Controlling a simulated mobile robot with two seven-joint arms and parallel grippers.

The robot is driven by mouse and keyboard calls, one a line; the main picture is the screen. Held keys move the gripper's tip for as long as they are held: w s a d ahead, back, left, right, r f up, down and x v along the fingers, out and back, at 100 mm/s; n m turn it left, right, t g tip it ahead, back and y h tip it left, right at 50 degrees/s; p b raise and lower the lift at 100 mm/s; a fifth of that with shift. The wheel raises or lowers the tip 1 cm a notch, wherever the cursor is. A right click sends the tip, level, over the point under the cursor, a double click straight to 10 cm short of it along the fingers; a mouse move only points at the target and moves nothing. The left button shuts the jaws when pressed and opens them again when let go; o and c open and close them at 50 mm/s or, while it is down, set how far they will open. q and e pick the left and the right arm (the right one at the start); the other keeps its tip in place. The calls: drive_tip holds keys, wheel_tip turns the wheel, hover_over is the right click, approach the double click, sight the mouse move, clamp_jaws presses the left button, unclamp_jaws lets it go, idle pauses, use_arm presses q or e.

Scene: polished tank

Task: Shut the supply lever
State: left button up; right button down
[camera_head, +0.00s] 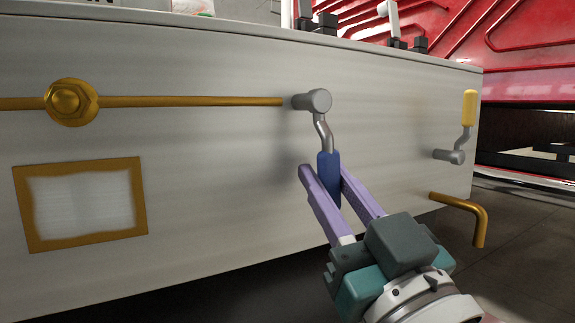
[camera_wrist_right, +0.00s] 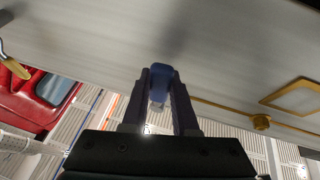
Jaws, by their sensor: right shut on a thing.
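A lever with a blue handle (camera_head: 328,178) hangs from a grey pivot (camera_head: 318,100) on the front of the pale tank (camera_head: 230,150), at the end of a gold pipe. Its handle points down. My right gripper (camera_head: 325,171) is shut on the blue handle, one purple finger on each side. In the right wrist view the handle (camera_wrist_right: 161,80) shows between the fingertips. A second lever with a yellow handle (camera_head: 469,108) points up at the tank's right end. Neither lever has a readable label. My left gripper is not in view.
The gold pipe (camera_head: 190,101) with a hex fitting (camera_head: 71,101) runs along the tank. A gold-framed plate (camera_head: 82,204) is below it. A bent gold spout (camera_head: 470,208) sticks out under the yellow lever. Small fittings (camera_head: 318,22) stand on top. Floor at right is clear.

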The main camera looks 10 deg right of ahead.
drive_tip(key=shift+s+a+m+h+p, duration=0.15)
drive_tip(key=shift+a+m+h+p, duration=0.2)
drive_tip(key=shift+m+h, duration=0.35)
drive_tip(key=c, duration=0.7)
unclamp_jaws()
drive_tip(key=v, duration=1)
drive_tip(key=shift+p, duration=0.4)
